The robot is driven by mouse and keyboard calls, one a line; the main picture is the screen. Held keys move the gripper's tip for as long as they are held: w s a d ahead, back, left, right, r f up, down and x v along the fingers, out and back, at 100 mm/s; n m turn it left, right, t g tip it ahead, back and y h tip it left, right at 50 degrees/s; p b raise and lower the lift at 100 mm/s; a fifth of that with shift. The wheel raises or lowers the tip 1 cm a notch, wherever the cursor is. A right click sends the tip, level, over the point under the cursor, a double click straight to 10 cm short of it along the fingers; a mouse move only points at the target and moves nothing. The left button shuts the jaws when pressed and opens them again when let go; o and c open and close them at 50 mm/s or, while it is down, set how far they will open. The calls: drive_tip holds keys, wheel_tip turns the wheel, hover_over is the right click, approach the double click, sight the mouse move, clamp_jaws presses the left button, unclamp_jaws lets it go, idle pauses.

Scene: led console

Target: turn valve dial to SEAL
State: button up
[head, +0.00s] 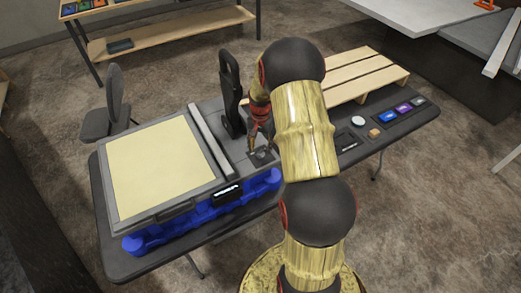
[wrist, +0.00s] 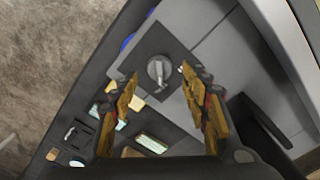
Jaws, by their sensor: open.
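The valve dial is a small silver-grey knob (wrist: 159,71) on a dark square plate (wrist: 150,48) in the wrist view. Its narrow grip runs roughly up and down in that picture. Any SEAL marking is too small to read. My gripper (wrist: 158,74) is open, with one finger on each side of the dial in the picture and nothing held. Whether the fingers touch the dial or hover above it cannot be told. In the head view my gripper (head: 260,142) points down over the dial's dark plate (head: 263,158), and the knob is mostly hidden.
A large cream panel (head: 160,167) lies left of the gripper on the console. A tall black upright part (head: 231,95) stands close behind the gripper. A wooden pallet (head: 345,75), white round button (head: 358,121), wooden block (head: 374,133) and coloured tiles (head: 403,109) sit to the right.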

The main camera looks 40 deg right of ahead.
sight(261, 152)
wheel_tip(261, 152, up, 10)
drive_tip(key=shift+f, duration=0.2)
idle(0.7)
drive_tip(key=s+a+r+n+t+b, duration=0.2)
drive_tip(key=s+a+r+n+b, duration=0.1)
drive_tip(key=s+a, duration=0.4)
drive_tip(key=s+a+r+n+t+b, duration=0.1)
drive_tip(key=s+a+r+n+b, duration=0.2)
drive_tip(key=a, duration=1)
drive_tip(key=s+a+r+n+t+b, duration=0.2)
drive_tip(key=s+a+r+n+b, duration=0.2)
drive_tip(key=s+a, duration=0.7)
drive_tip(key=shift+s+n+t+b, duration=0.15)
drive_tip(key=shift+n+t+b, duration=0.15)
drive_tip(key=shift+n+b, duration=0.8)
